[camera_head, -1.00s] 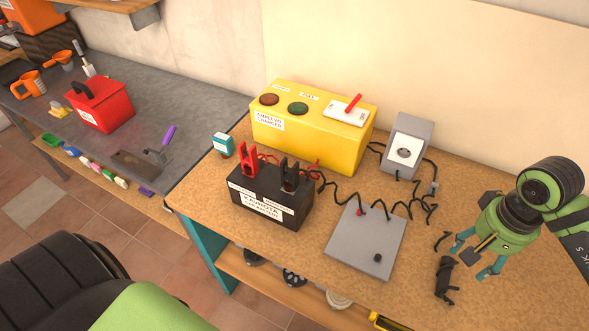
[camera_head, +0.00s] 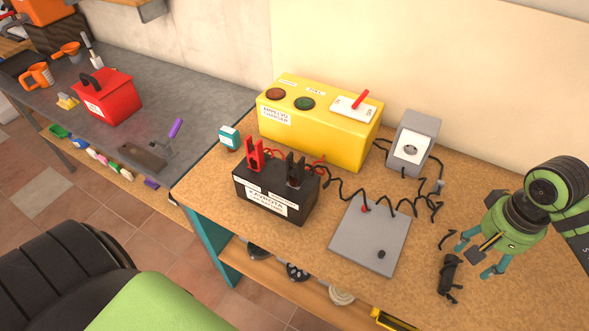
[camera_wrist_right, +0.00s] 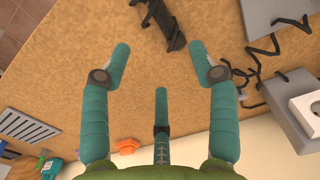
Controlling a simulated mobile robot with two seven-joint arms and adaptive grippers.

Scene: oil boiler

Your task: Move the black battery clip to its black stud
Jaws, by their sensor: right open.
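A black clip-like piece (camera_head: 449,277) lies on the wooden bench, just left of my right gripper (camera_head: 474,262). It also shows at the top of the right wrist view (camera_wrist_right: 166,28), beyond the fingertips. My right gripper is open and empty above the bench, its fingers (camera_wrist_right: 164,50) spread and apart from that piece. Another black clip (camera_head: 295,168) stands on the black battery (camera_head: 272,198), beside a red clip (camera_head: 255,156). A black stud (camera_head: 381,254) sits on the grey plate (camera_head: 352,243), with a red stud (camera_head: 365,210) toward its back. My left gripper is out of view.
A yellow charger (camera_head: 315,125) stands behind the battery, and a grey socket box (camera_head: 413,143) is to its right. Curly black cables (camera_head: 400,205) run across the bench and over the plate. Bare bench (camera_head: 410,285) lies between the plate and the loose black piece.

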